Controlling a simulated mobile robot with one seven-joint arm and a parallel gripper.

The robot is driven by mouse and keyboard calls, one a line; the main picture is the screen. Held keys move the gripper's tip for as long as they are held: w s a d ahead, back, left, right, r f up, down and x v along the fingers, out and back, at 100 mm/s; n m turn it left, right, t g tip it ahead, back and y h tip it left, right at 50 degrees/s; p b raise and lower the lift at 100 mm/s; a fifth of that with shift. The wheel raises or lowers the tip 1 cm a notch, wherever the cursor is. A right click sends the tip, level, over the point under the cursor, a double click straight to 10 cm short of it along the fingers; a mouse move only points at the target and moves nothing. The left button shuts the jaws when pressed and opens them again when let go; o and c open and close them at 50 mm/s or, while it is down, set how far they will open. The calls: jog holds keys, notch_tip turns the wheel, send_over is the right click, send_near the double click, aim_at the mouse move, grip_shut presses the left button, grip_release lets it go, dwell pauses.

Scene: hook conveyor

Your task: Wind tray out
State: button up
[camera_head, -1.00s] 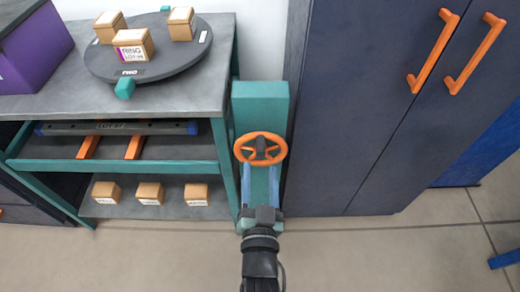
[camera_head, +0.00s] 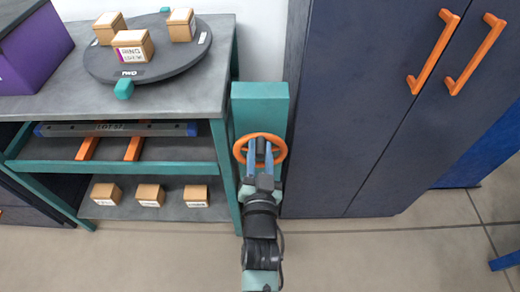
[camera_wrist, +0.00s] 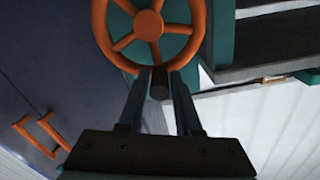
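An orange spoked handwheel (camera_head: 284,150) is mounted on a teal post (camera_head: 260,97) between the shelf unit and the cabinet. It also shows in the wrist view (camera_wrist: 103,28), with a dark handle knob (camera_wrist: 160,88) at its lower rim. My gripper (camera_head: 260,150) is at the wheel. Its two blue fingers are open, one on each side of the knob; I see narrow gaps and cannot tell any contact. A grey bar with a lot label (camera_head: 118,129), perhaps the tray's front, lies in the shelf's middle level above two orange rails (camera_head: 134,149).
The shelf unit (camera_head: 225,60) stands left, with a dark turntable (camera_head: 180,65) carrying small boxes on top and more boxes (camera_head: 150,194) below. A dark cabinet (camera_head: 350,100) with orange handles stands close on the right. The floor (camera_head: 380,250) in front is clear.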

grip_shut()
dwell(1.1)
